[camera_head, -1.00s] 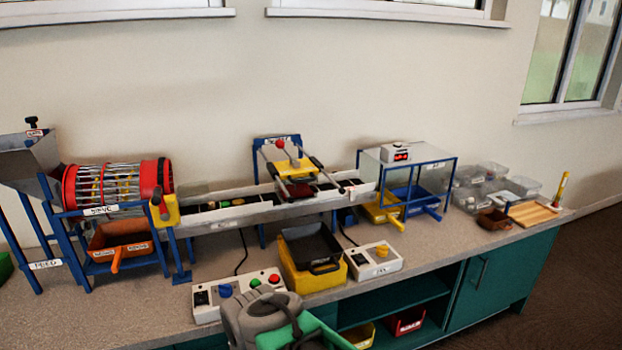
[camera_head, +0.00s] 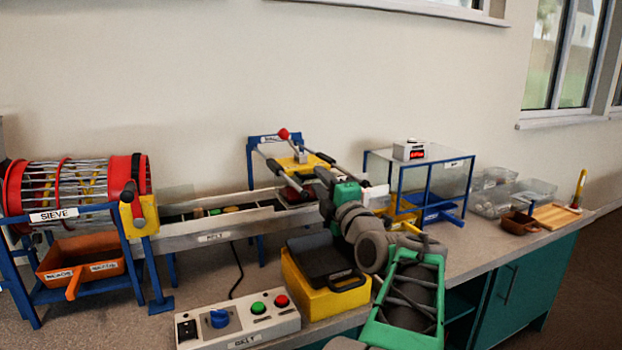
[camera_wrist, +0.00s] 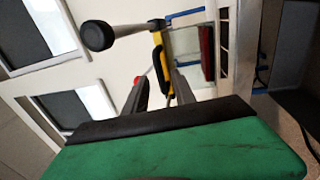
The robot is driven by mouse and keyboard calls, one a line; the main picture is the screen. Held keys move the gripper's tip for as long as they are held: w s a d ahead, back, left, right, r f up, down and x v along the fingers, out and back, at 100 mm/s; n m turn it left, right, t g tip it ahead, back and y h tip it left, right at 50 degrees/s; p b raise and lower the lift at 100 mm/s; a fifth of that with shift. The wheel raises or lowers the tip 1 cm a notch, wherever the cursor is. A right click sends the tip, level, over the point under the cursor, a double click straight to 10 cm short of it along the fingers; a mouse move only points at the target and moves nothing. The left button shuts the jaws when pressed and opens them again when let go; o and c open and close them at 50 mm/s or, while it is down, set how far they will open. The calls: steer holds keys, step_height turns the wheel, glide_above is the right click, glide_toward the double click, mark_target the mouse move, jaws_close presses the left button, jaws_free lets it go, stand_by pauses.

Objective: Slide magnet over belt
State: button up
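The magnet is a yellow carriage (camera_head: 310,163) with a red knob (camera_head: 283,134) on a lever, on two rails across the belt. A dark red block (camera_head: 292,192) hangs below it, partly hidden by my arm. The belt (camera_head: 185,216) carries several small coloured pieces (camera_head: 232,209) left of the magnet. My gripper (camera_head: 326,178) is at the front right of the carriage, near the black rail ends. In the wrist view, my two dark fingers (camera_wrist: 158,80) stand apart with nothing clearly between them. The yellow carriage (camera_wrist: 160,62) and red knob (camera_wrist: 137,80) show beyond them.
A control box (camera_head: 240,322) with blue, green and red controls stands in front. The sieve (camera_head: 75,185) is left; a blue-framed clear box (camera_head: 440,175) is right of the rails.

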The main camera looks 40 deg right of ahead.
mark_target(316, 177)
steer(key=x, duration=0.3)
steer(key=shift+w+d, duration=0.1)
steer(key=shift+w, duration=0.1)
steer(key=shift+c, duration=0.2)
jaws_close()
steer(key=shift+w, duration=0.1)
stand_by(1.0)
